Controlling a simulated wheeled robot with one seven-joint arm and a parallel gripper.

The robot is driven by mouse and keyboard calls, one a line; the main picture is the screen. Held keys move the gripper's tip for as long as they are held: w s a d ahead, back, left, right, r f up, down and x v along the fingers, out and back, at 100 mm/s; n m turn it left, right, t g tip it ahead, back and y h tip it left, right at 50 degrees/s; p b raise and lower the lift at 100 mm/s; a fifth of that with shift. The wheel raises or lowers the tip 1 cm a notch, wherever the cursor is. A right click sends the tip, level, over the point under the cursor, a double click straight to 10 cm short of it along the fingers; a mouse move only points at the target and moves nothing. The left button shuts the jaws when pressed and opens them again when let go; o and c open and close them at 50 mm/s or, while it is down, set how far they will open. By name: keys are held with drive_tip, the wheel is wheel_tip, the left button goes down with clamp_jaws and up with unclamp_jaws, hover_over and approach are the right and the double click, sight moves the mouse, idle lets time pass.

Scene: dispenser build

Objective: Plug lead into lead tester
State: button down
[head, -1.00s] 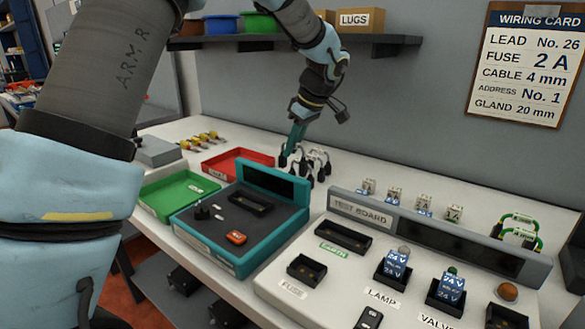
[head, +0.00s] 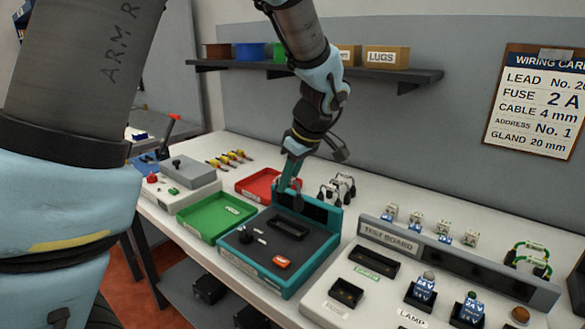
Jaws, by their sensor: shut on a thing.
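The lead tester (head: 235,262) is a teal-edged unit with a dark top and a raised back panel with a dark display. A long black socket (head: 290,229) is in its top, with an orange-red switch (head: 282,262) in front. My gripper (head: 291,183) points down at the tester's back panel, left of the bunch of leads. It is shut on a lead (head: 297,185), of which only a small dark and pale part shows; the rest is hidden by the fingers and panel. Other leads (head: 341,187), white with black ends, stand behind the tester to the right.
A red tray (head: 243,186) and a green tray (head: 197,229) lie left of the tester. The test board (head: 330,305) with lamp and valve parts is at right. A shelf (head: 400,75) with boxes hangs above. The wiring card (head: 530,100) reads lead No. 26.

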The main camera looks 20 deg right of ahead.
drive_tip(key=shift+f+b, duration=1.15)
drive_tip(key=shift+f, duration=1.2)
drive_tip(key=shift+b, duration=0.65)
drive_tip(key=shift+f+b, duration=1)
drive_tip(key=shift+b, duration=0.4)
idle(1.7)
drive_tip(key=shift+c, duration=1.8)
unclamp_jaws()
